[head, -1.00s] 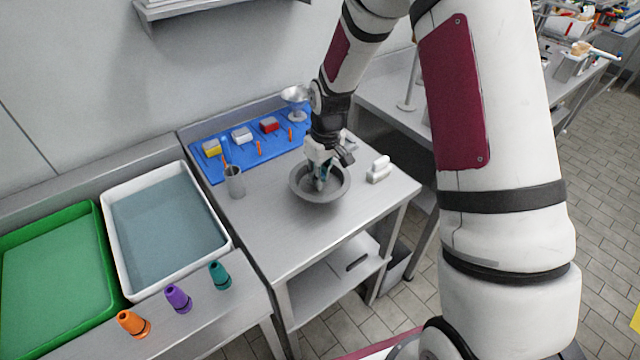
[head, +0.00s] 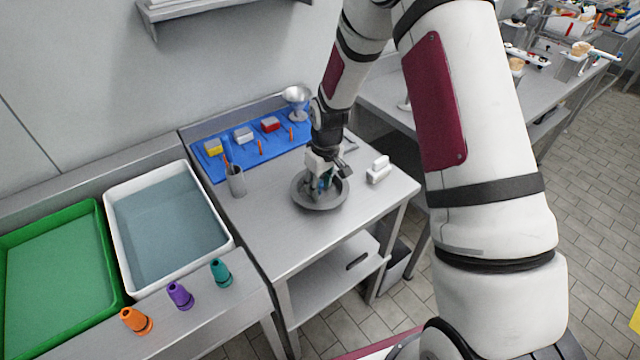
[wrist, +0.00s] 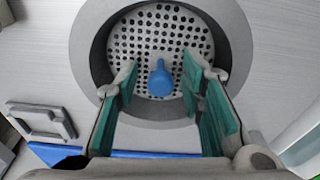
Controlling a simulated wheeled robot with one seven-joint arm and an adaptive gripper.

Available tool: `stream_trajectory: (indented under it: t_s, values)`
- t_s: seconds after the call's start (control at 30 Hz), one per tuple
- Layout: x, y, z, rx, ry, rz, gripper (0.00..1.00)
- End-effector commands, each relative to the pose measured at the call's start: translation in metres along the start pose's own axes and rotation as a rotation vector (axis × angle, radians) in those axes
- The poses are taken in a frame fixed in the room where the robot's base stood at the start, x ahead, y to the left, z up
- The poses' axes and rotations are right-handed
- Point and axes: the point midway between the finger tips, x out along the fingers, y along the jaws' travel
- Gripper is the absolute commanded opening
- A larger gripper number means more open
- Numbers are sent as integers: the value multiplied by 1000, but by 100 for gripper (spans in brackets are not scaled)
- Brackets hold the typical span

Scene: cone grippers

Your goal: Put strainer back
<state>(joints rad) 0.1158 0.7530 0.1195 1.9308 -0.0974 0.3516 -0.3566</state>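The strainer (wrist: 125,45) is a light round plate with many dark holes, seen from above in the wrist view. A blue knob (wrist: 160,78) stands near its middle. The strainer lies within the ring of a round grey dish (wrist: 240,50); the dish also shows in the head view (head: 318,206) on the metal table. My gripper (wrist: 165,85) points down over the strainer with its teal-padded fingers apart, one on each side of the knob, with gaps visible. It also shows over the dish in the head view (head: 322,188). Contact with the strainer plate cannot be told.
A metal cup (head: 237,182) stands left of the dish, white blocks (head: 379,170) right. Behind are a blue mat (head: 205,165) with small boxes and a metal funnel (head: 296,103). A white tray (head: 226,240) and several coloured cones (head: 180,296) are left. The table front is clear.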

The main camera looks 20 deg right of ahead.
Motion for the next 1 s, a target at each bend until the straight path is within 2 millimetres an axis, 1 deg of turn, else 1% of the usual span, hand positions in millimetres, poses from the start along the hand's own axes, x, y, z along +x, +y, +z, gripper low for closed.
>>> stream_trajectory:
  t_s: [0.13,0.27,0.37,0.7,0.83,1.0]
  values:
    - [-2,0,0,0,0,0,36]
    - [-11,1,-2,0,3,2,36]
    - [-26,1,-2,1,4,2,36]
    - [-92,1,-2,2,4,3,36]
    - [-110,1,-1,0,3,2,36]
    - [-124,0,0,1,3,3,36]
